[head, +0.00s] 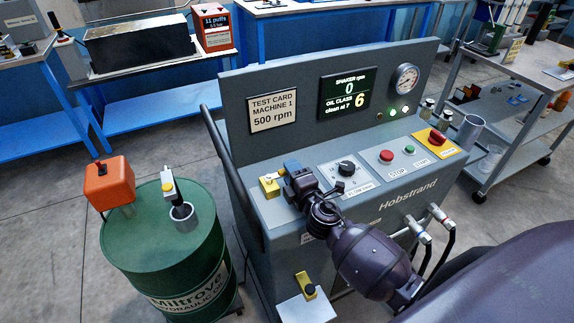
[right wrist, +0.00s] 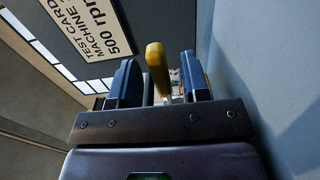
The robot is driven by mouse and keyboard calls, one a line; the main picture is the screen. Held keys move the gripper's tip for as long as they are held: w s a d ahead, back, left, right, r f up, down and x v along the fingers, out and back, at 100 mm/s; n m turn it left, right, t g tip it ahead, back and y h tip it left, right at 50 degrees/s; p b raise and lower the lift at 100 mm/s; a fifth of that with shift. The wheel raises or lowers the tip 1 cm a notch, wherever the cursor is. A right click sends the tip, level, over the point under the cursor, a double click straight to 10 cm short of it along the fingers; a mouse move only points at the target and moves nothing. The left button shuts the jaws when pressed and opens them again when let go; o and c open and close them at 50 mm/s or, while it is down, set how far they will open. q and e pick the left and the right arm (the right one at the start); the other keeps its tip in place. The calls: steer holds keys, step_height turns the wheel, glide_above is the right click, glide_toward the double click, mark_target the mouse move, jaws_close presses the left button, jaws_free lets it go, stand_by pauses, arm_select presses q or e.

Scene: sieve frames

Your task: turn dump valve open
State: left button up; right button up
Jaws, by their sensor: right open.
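A yellow handle (head: 269,186) stands at the left end of the grey Hobstrand console's top. I cannot read a label naming it as the dump valve. My right gripper (head: 291,169) is right at it, with blue finger pads, and partly hides it. In the right wrist view the yellow handle (right wrist: 157,68) rises between the open fingers of my right gripper (right wrist: 160,85), with a gap to the left pad. Contact with the right pad is unclear. A second, black-and-yellow fitting (head: 305,286) is low on the console front. My left gripper is not in view.
The console (head: 405,200) carries a black dial (head: 346,168), a red button (head: 386,156) and a yellow-red switch (head: 437,138). Its back panel has a display (head: 345,91) and a test card (head: 273,110). A green drum (head: 165,255) stands at left.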

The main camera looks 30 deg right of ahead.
steer(key=shift+w+d, duration=0.1)
steer(key=shift+w, duration=1.4)
steer(key=shift+c, duration=0.4)
jaws_close()
